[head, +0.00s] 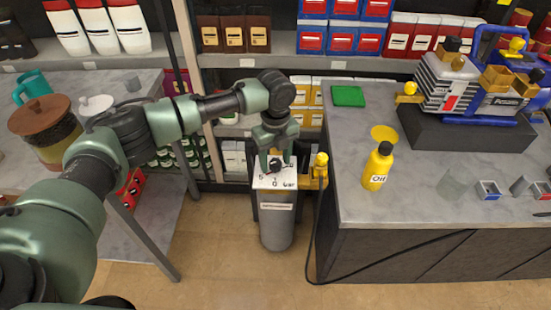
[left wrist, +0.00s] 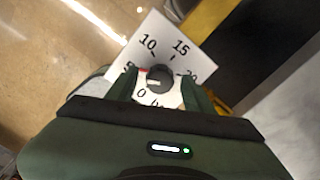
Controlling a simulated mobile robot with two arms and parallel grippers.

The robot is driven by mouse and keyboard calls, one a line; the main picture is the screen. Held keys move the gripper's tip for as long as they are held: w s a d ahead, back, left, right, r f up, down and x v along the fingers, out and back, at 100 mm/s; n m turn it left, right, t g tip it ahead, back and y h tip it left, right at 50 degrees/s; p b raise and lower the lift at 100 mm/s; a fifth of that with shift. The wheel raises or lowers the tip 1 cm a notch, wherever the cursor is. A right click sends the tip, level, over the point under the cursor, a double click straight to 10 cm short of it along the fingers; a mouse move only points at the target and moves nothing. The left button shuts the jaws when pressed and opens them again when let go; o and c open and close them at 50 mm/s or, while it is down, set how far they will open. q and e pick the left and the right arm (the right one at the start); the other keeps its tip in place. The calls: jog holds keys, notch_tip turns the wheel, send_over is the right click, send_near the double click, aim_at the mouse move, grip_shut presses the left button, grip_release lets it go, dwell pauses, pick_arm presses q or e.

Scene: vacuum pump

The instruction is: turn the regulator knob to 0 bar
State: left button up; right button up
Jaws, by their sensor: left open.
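The regulator knob (head: 275,165) is a small black knob on a white dial plate (head: 266,184), on top of a grey cylinder (head: 277,230). In the left wrist view, the knob (left wrist: 160,78) has a pale mark on its left side, facing between the 5 and the 0; its exact reading is unclear. A red mark (left wrist: 144,70) lies by the 5 on the dial plate (left wrist: 165,45). My left gripper (head: 275,158) reaches down over the dial. In the left wrist view its open fingers (left wrist: 160,88) stand on either side of the knob; contact cannot be told. My right gripper is not in view.
A yellow fitting (head: 321,165) with a black hose stands just right of the dial. Shelves with boxes stand behind. Floor is clear in front.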

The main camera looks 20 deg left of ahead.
pick_arm(q)
grip_shut()
jog(key=shift+r+n+p, duration=0.15)
jog(key=shift+n+p, duration=0.35)
jog(key=shift+p, duration=0.4)
jog(key=n+p, duration=0.8)
jog(key=shift+n+p, duration=0.9)
jog(key=shift+n, duration=0.5)
grip_release()
